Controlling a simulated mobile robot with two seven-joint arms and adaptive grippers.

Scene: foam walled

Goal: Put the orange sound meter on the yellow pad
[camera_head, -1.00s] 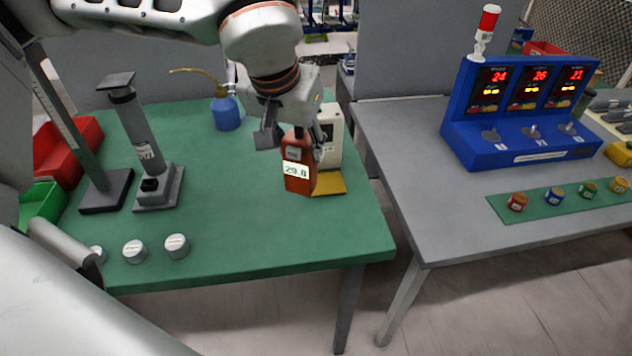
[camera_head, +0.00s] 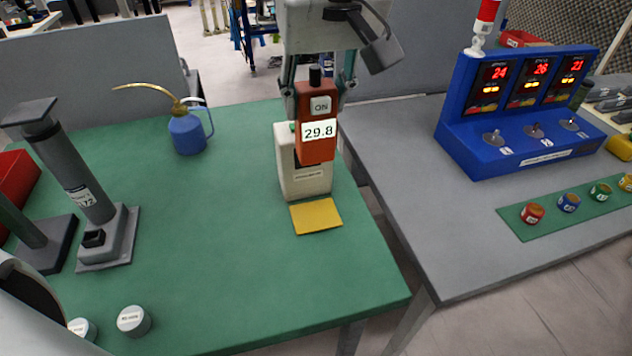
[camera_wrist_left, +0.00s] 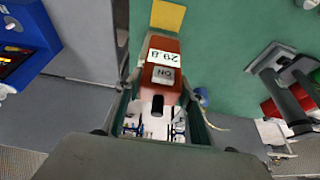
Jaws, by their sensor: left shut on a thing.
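The orange sound meter (camera_head: 317,148), with a 29.8 display and an ON button, is held upright by my left gripper (camera_head: 318,84). The gripper's fingers are on both sides of its upper part. The meter hangs in front of a cream-coloured device and above and behind the yellow pad (camera_head: 316,216) in the head view. The pad lies bare on the green table. In the left wrist view the meter (camera_wrist_left: 163,63) sits between the fingers, with the yellow pad (camera_wrist_left: 167,16) beyond its lower end. My right gripper is not in view.
The cream device (camera_head: 303,182) stands right behind the pad. A blue oil can (camera_head: 188,134) and a grey stand (camera_head: 82,190) are to the left on the green table (camera_head: 230,270). A grey table (camera_head: 410,170) with a blue display box (camera_head: 520,115) stands right.

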